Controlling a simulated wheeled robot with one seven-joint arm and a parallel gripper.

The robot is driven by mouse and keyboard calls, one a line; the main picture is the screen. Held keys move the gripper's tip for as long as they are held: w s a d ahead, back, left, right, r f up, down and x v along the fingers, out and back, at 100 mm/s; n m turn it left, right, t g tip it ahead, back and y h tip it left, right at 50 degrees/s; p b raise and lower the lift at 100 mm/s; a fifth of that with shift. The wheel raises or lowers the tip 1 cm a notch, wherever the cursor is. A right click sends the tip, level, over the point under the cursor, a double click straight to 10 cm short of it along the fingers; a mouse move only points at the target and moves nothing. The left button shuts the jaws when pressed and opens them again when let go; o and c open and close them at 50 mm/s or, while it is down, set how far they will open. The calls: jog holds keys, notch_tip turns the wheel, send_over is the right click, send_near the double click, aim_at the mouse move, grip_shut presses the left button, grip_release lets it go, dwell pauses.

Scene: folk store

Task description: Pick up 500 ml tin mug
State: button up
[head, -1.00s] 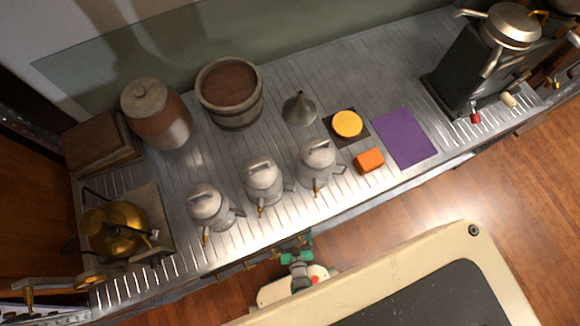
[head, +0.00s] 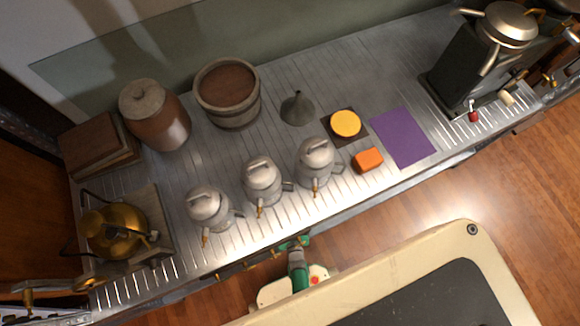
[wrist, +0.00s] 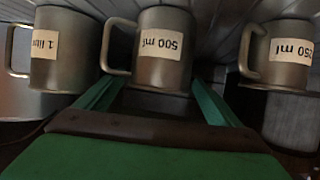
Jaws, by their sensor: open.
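In the wrist view the 500 ml tin mug (wrist: 163,52) is a grey metal cup with a cream label. Its label looks upside down and its handle is on the left. My gripper (wrist: 158,84) is open, its green fingers to either side of the mug's near end in the picture; I cannot tell whether they touch it. In the head view my green gripper (head: 297,243) is at the counter's front edge. I cannot make out the mug there.
The 1 litre mug (wrist: 62,50) is left of the 500 ml mug, the 250 ml mug (wrist: 280,52) right. On the metal counter (head: 330,95) stand three grey canisters with taps (head: 263,182), an orange block (head: 368,160) and a purple mat (head: 403,137).

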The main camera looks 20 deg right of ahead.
jog(key=shift+d, duration=0.1)
jog(key=c, duration=1.5)
jog(key=shift+r, duration=0.25)
